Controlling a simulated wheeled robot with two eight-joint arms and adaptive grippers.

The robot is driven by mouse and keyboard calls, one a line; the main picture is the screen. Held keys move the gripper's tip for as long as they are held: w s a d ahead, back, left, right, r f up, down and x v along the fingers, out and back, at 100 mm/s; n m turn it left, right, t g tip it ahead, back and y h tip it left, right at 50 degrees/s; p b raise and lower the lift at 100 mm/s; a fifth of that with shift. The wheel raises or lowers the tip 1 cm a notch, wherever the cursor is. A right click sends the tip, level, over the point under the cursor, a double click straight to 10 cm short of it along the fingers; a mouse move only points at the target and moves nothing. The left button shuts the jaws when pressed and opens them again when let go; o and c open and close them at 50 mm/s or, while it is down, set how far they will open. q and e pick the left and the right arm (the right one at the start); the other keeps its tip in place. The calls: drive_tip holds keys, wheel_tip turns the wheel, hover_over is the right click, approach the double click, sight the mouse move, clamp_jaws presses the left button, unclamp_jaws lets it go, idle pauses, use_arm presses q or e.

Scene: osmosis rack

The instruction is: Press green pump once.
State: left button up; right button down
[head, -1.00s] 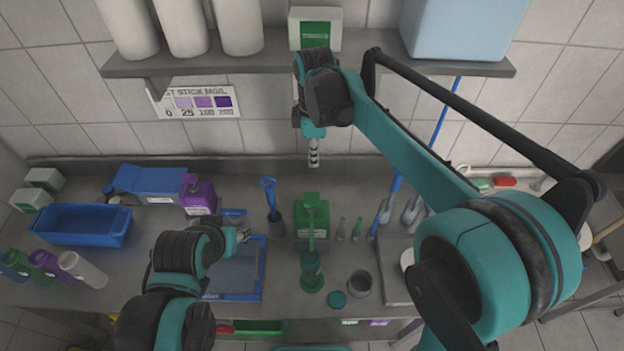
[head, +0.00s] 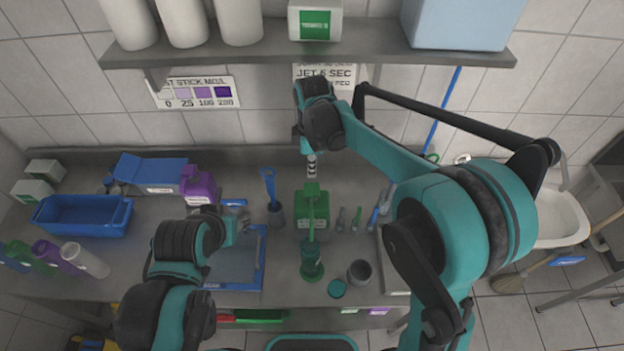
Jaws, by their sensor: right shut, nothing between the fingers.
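A green container with a green pump top (head: 311,189) stands on the counter in the middle of the head view. A green upright handle in a dark green holder (head: 312,268) stands in front of it and partly covers it. My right gripper (head: 312,171) is shut and empty, its striped fingertips pointing down just above and behind the pump top in the picture. I cannot tell whether they touch it. My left gripper (head: 240,218) is low at the left, over the blue-edged tray (head: 240,262). Its fingers are too small to read.
A purple jug (head: 200,187) and a blue bin (head: 84,215) stand to the left. A blue brush (head: 269,185) in a grey holder is left of the green container. A grey cup (head: 360,273) stands front right. A shelf (head: 370,42) hangs above.

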sight(312, 187)
wheel_tip(312, 187, down, 5)
drive_tip(key=shift+f, duration=0.15)
idle(0.3)
